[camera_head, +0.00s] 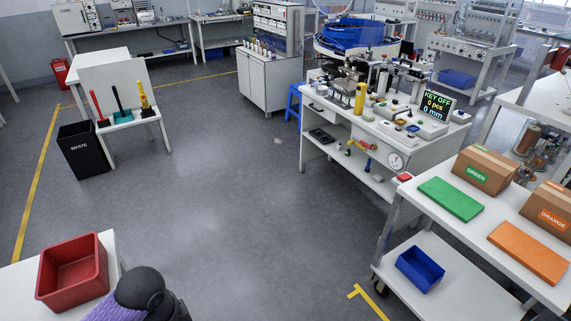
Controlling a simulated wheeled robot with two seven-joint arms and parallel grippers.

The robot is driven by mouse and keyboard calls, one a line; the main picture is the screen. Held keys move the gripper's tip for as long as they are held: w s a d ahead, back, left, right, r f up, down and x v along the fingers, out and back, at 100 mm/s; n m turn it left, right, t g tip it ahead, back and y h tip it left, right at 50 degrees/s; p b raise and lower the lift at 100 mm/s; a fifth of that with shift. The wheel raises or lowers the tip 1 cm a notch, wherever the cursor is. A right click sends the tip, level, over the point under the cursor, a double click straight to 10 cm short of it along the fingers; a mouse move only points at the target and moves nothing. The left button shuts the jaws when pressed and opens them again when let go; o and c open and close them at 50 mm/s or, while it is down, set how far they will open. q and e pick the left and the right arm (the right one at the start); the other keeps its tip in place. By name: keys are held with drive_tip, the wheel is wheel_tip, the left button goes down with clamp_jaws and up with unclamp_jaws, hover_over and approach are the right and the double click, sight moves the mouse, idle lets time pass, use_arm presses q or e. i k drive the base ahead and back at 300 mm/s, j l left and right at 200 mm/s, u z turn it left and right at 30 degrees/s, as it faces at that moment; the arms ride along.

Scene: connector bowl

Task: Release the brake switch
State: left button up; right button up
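No part is clearly labelled as a brake switch, and I cannot tell which control it is. A small red block (404,177) sits at the near left corner of the right-hand cart (404,211). The bench machine at the back centre has a display (435,107) reading "KEY OFF, 0 pcs, 0 mm". Small controls on that bench are too small to tell apart. A dark rounded part of my own arm with a purple section shows at the bottom left. Neither of my grippers shows.
The cart carries a green pad (450,199), an orange pad (528,252) and boxes marked GREEN (485,168) and ORANGE (550,208); a blue bin (420,269) is on its lower shelf. A red bin (73,271) stands bottom left. The middle floor is clear.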

sight(405, 176)
drive_tip(key=z, duration=1.05)
drive_tip(key=i+z, duration=0.15)
drive_tip(key=i, duration=0.55)
drive_tip(key=i+j+z, duration=0.1)
drive_tip(key=i, duration=0.6)
drive_tip(key=i+j+z, duration=0.15)
drive_tip(key=i, duration=0.5)
